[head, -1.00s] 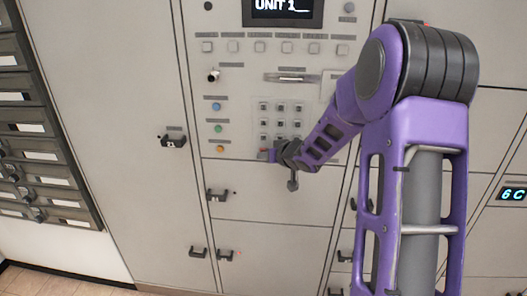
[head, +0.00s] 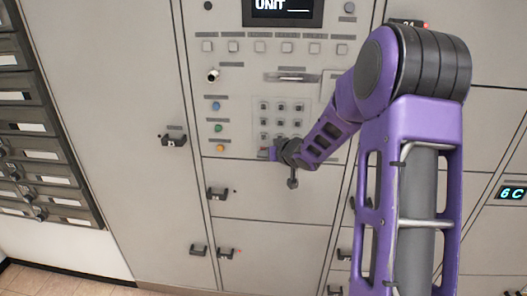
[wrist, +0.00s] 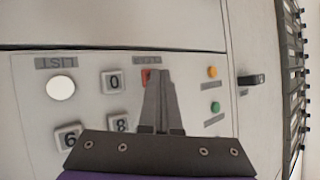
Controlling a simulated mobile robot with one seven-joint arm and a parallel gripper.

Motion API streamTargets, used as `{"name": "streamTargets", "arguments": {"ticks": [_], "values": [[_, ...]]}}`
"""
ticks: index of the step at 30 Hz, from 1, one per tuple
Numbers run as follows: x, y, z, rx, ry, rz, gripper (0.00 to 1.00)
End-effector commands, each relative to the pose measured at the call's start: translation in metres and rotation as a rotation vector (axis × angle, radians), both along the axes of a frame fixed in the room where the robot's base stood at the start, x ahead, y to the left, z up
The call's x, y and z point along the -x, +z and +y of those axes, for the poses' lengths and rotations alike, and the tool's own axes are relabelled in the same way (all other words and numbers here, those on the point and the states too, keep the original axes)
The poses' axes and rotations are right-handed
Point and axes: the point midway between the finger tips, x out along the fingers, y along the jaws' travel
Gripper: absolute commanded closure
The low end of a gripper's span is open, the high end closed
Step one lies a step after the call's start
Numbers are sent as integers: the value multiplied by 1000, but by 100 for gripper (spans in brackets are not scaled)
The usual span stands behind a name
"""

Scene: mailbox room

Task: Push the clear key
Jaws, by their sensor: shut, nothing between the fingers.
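The red key (wrist: 145,78), which I take for the clear key, lies on the keypad below a small label (wrist: 148,60) in the wrist view. The label is too blurred to read surely. My gripper (wrist: 157,74) is shut and empty. Its fingertips overlap the right part of the key and appear at or against it; exact contact cannot be told. The display (head: 284,8) above reads "UNIT" followed by blanks.
Number keys (wrist: 114,81) and a white round button (wrist: 61,86) sit beside the red key. Orange (wrist: 212,72) and green (wrist: 215,107) buttons are on its other side. A black handle (head: 173,140) sticks out left of the panel.

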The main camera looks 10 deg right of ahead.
Motion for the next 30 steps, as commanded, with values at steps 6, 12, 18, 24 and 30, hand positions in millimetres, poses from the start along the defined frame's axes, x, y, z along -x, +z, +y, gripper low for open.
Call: {"name": "streamTargets", "arguments": {"ticks": [6, 12, 18, 24, 30], "values": [[0, 1, 0, 0, 0, -2, 100], [5, 0, 2, 0, 0, -1, 100], [14, 0, 4, 1, 0, -1, 100], [15, 0, 5, 0, 0, -1, 100], [19, 0, 6, 0, 0, 0, 100]]}}
